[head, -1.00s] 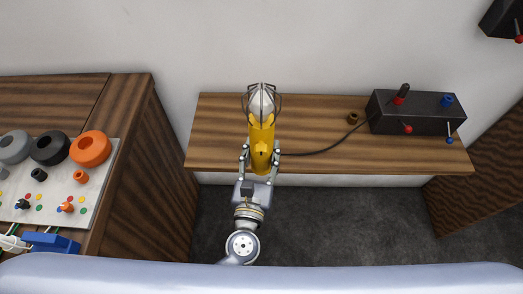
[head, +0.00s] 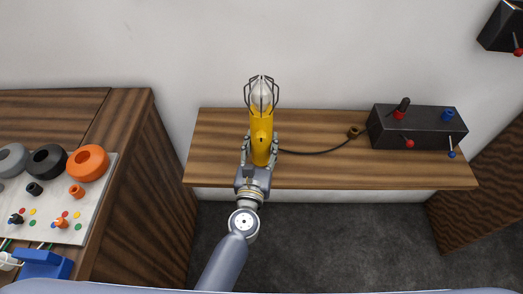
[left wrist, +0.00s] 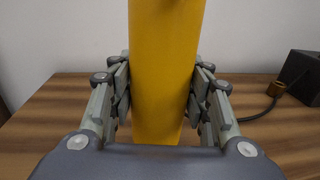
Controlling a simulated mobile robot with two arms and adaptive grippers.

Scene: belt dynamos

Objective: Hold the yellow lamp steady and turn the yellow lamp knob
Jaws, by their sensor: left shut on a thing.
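The yellow lamp (head: 262,128) has a clear bulb (head: 262,94) inside a dark wire cage. It is at the left part of the wooden bench (head: 215,168). My left gripper (head: 259,150) is shut on its lower body, one finger on each side. In the left wrist view the yellow body (left wrist: 163,60) stands between the fingers of my left gripper (left wrist: 162,95). A small dark mark shows on the lamp's front; I cannot tell if it is the knob. Whether the lamp's base touches the bench is hidden. My right gripper is not in view.
A dark cable (head: 315,152) runs from the lamp to a brass fitting (head: 354,131). A black box (head: 418,128) with red and blue levers stands at the bench's right. A panel (head: 70,205) with round knobs lies on the left cabinet. The bench between lamp and box is mostly clear.

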